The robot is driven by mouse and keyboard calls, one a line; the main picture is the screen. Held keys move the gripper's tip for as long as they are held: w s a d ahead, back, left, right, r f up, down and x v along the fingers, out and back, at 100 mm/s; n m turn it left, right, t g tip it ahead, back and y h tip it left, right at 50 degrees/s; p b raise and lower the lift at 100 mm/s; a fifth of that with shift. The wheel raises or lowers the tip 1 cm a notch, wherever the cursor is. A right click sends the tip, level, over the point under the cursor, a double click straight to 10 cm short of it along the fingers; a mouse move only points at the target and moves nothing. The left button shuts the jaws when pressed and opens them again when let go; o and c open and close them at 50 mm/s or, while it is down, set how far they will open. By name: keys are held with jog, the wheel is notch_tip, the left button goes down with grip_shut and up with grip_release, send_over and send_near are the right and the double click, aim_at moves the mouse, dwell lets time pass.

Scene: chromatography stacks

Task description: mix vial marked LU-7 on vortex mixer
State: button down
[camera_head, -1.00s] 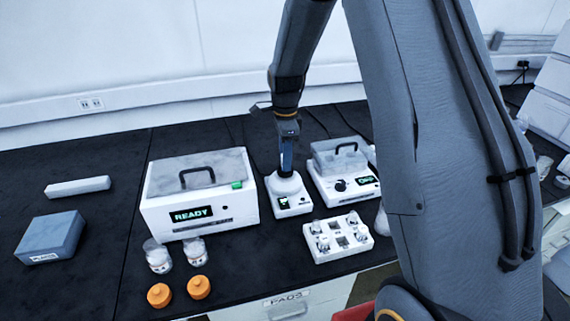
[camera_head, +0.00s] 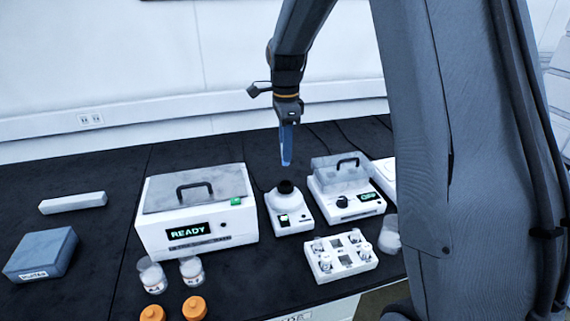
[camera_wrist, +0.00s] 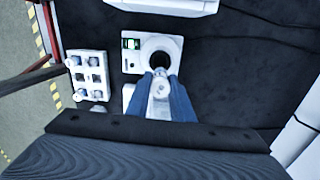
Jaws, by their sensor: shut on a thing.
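My gripper (camera_head: 286,163) hangs pointing down, a short way above the vortex mixer (camera_head: 293,222), with a visible gap to its dark cup. In the wrist view, my blue fingers (camera_wrist: 161,92) are shut on a small vial (camera_wrist: 161,86) with a pale top. The vial's label cannot be read, and the vial does not show clearly in the head view. The mixer also shows in the wrist view (camera_wrist: 132,67), its dark round cup just beyond the vial. A small green light or display is on the mixer's front.
A white rack (camera_head: 322,276) with several vials and some empty slots stands in front right of the mixer. A white box reading READY (camera_head: 225,243) is at left, and a lidded device (camera_head: 345,210) at right. Jars (camera_head: 152,277) and orange caps (camera_head: 195,308) lie front left.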

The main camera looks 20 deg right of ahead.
jog(key=shift+r+p, duration=2.45)
jog(key=shift+r, duration=1.1)
